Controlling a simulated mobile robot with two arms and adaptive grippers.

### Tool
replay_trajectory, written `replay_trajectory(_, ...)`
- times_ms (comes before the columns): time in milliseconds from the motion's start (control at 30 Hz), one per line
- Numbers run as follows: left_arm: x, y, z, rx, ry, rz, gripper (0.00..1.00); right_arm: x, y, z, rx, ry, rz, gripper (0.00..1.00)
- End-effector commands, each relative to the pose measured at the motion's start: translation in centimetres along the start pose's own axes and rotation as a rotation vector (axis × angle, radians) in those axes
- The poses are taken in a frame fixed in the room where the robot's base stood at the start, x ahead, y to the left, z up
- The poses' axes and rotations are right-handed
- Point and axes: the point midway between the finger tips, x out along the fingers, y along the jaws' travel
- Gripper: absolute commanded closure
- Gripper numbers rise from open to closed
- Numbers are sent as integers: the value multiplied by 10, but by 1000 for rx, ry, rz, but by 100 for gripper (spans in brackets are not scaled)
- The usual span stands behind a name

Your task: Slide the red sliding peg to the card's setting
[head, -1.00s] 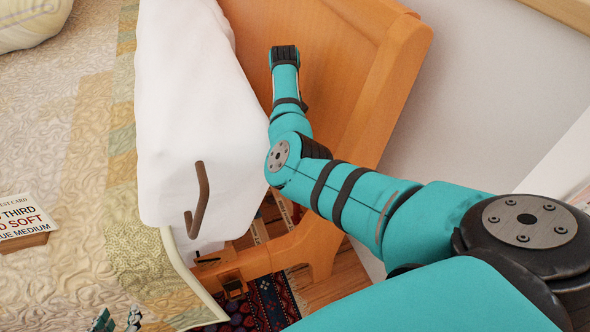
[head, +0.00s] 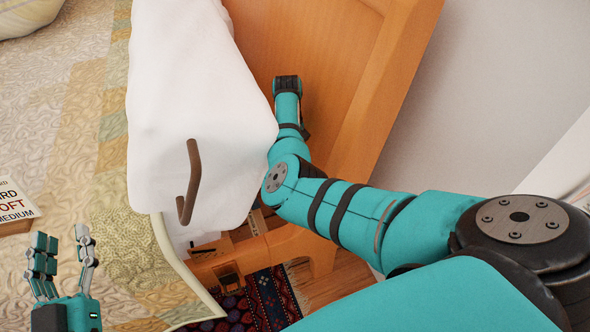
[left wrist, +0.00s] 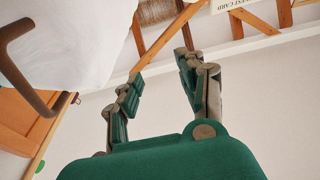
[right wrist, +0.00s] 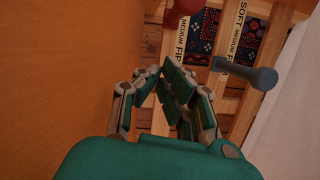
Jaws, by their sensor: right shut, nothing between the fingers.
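The red peg (right wrist: 184,10) shows at the top edge of the right wrist view, partly cut off, beside a slat strip lettered MEDIUM and FIRM (right wrist: 183,42). My right gripper (right wrist: 168,76) is shut and empty below it, apart from it in that view. In the head view the right gripper is hidden. The card (head: 16,204) lies on the bed at the left edge, cut off; SOFT and MEDIUM are partly readable. My left gripper (head: 64,250) is open and empty above the quilt near the card; it also shows open in the left wrist view (left wrist: 158,75).
A grey peg (right wrist: 245,73) sits right of the red one, by another lettered strip (right wrist: 236,30). The white mattress (head: 195,100) with a brown handle (head: 191,180) stands raised beside my right arm. The orange wooden bed frame (head: 385,90) is close on the arm's other side.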

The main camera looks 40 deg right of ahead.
Motion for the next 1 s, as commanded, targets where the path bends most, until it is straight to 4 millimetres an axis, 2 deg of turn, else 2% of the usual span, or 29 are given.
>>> replay_trajectory(100, 0, 0, 1, 0, -2, 0, 60, 4, -2, 15, 2, 0, -1, 100)
replay_trajectory(333, 0, 1, -7, -1, 42, 2, 60, 10, -1, 33, 0, 0, 0, 100)
replay_trajectory(867, 1, 1, -9, -1, 47, 2, 60, 10, 0, 37, 1, -1, 0, 100)
replay_trajectory(1000, -1, -2, 11, 1, -90, -5, 60, 9, 0, 39, -1, 0, 1, 100)
